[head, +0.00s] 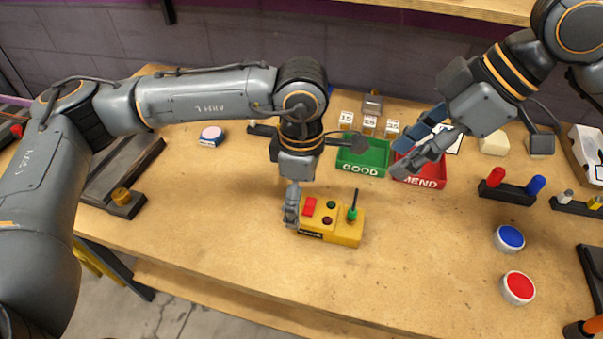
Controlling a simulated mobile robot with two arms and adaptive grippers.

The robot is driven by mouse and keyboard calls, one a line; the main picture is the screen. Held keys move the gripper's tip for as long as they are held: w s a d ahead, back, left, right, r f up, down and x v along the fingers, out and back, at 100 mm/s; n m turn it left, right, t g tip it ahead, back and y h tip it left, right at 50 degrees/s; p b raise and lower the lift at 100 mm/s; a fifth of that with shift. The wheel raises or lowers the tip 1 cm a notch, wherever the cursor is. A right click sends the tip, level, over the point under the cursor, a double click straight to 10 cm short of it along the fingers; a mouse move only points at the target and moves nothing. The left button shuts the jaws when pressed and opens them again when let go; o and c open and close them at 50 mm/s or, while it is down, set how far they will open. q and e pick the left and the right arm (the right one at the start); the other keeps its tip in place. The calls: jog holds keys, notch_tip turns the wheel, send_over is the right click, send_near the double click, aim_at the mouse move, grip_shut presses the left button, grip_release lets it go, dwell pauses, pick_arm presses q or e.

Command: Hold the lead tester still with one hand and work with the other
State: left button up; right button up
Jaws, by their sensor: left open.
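The lead tester (346,232) is a yellow box near the middle of the wooden table. Its top has a red block, a green spot, a dark red spot and a green post with a dark upright pin. My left gripper (292,208) points down at the tester's left end and is open. Its fingers overlap in this view, so I cannot tell whether they touch the box. My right gripper (401,157) is open, with nothing seen between its fingers, in front of the red MEND tray (432,183) in the picture. It is apart from the tester.
A green GOOD tray (362,160) stands behind the tester, with small numbered blocks (369,124) beyond. To the right are a blue button (509,238), a red button (518,287) and a black holder (507,190) with red and blue ends. The table in front of the tester is clear.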

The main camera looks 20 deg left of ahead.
aim_at(301, 207)
pick_arm(q)
jog(key=shift+f, duration=1.7)
jog(key=c, duration=1.3)
jog(key=o, duration=1.1)
jog(key=c, duration=1)
jog(key=shift+o, duration=0.2)
